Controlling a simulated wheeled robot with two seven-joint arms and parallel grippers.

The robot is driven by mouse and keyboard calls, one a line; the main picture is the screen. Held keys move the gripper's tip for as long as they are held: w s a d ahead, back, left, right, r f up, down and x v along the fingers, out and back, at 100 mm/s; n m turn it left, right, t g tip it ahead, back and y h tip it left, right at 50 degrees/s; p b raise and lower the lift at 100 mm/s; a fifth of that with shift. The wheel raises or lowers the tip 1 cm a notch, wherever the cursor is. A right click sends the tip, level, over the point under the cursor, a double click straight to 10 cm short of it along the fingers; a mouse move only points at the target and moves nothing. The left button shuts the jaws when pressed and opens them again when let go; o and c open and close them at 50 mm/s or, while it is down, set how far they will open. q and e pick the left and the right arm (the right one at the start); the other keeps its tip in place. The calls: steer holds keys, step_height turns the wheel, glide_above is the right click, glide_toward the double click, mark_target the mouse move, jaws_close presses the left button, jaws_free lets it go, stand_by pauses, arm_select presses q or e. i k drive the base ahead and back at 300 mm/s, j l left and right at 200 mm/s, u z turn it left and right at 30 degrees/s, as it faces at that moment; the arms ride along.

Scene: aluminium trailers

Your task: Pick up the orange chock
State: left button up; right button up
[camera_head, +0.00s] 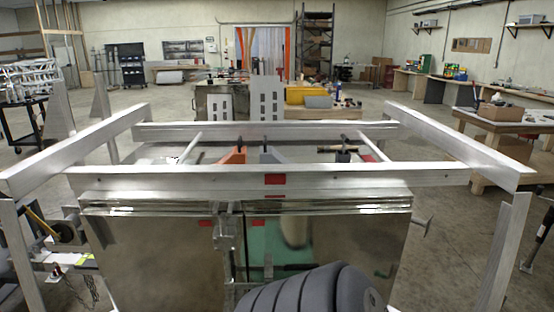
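An orange, angled piece (236,156), which looks like the orange chock, shows between the near and far rails of the aluminium trailer frame. Its lower part is hidden behind the near rail (350,177). A dark grey piece (268,156) of similar shape stands just right of it, apart from it. Neither of my grippers is in view, so I cannot tell where they are relative to the chock.
The trailer's shiny metal front box (150,250) stands close before me. Side rails (450,145) slope in at both sides. A workbench (510,123) stands at the right, and a dark cart (20,125) at the far left. Open floor (150,100) lies beyond the trailer.

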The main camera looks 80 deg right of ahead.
mark_target(238, 155)
steer(key=z, duration=2.2)
